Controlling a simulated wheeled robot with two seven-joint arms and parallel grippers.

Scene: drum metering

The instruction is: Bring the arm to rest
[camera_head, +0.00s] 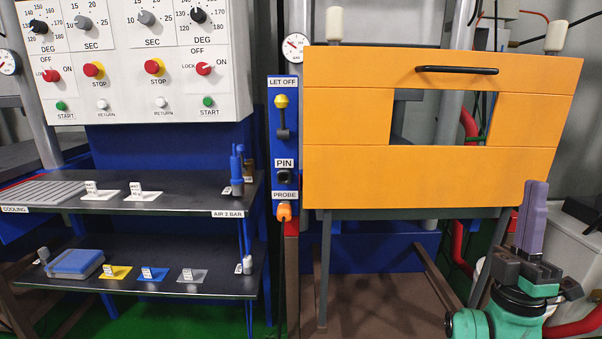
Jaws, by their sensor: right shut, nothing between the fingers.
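My right arm comes in at the lower right corner, green and dark grey. Its right gripper (533,190) points up, with purple fingers pressed together and nothing between them. It is in front of the lower right corner of the orange panel (430,170) in the picture and overlaps it; I cannot tell how far apart they are. My left gripper is not in view.
A control box (130,55) with dials and buttons is at upper left. Below it are two dark shelves (180,195) with small tags and a blue block (75,263). A blue strip (283,150) labelled LET OFF, PIN and PROBE stands left of the panel. A white bin (575,245) is behind my right arm.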

